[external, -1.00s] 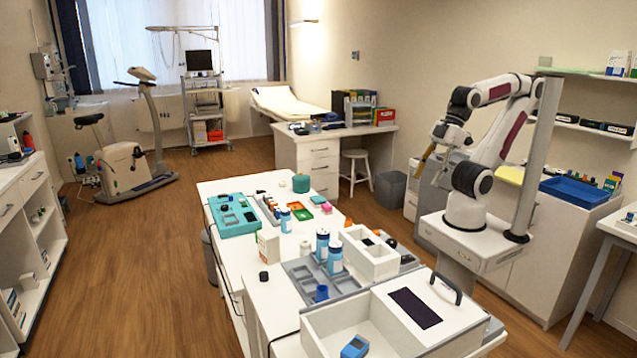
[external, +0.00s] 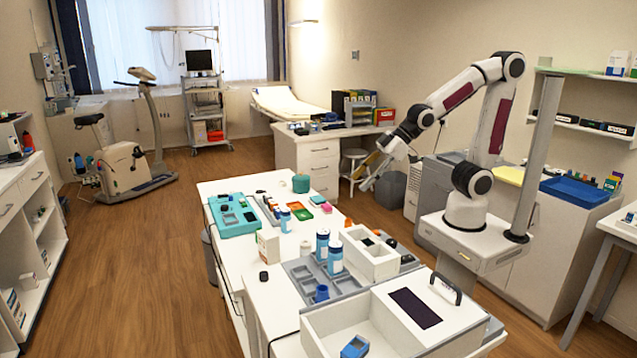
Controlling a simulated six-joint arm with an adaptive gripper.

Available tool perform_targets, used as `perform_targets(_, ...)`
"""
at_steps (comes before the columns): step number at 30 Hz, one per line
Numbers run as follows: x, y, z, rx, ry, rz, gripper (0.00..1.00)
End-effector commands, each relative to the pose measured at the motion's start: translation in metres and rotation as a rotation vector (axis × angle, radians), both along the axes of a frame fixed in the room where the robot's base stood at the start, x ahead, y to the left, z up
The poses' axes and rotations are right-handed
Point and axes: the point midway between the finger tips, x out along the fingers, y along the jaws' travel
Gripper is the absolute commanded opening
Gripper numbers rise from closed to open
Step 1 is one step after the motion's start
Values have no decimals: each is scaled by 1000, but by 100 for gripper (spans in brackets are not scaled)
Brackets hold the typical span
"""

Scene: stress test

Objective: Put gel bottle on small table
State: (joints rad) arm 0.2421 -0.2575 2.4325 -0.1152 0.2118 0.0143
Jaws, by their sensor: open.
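My gripper (external: 371,177) is open and empty. It hangs in the air beyond the right side of the white worktable (external: 262,308), pointing down and to the left, clear of the objects. Two blue-and-white bottles stand upright on the grey tray area, one at the back (external: 322,244) and one in front (external: 335,258). A smaller blue-and-white bottle (external: 285,220) stands farther back. I cannot tell which of these is the gel bottle. A small white round stool-like table (external: 355,154) stands by the desk, partly hidden behind my gripper and arm.
A white compartment box (external: 372,262) and a large white bin with a handled lid (external: 425,310) are on the worktable's near right. A teal tray (external: 232,215) lies at its far left. A desk (external: 310,155) stands behind. Open wooden floor lies to the left.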

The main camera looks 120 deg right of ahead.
Motion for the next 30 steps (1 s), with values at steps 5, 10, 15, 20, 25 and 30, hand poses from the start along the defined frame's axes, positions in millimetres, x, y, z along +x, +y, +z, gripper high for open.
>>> perform_targets(5,29,-28,-13,-18,-45,-27,48)
perform_targets(10,52,-53,-27,-35,-90,-45,48)
perform_targets(15,72,-79,-41,-49,-138,-62,48)
perform_targets(20,88,-102,-56,-59,-184,-77,48)
perform_targets(25,101,-127,-74,-67,-233,-92,48)
perform_targets(30,110,-151,-93,-72,-283,-106,48)
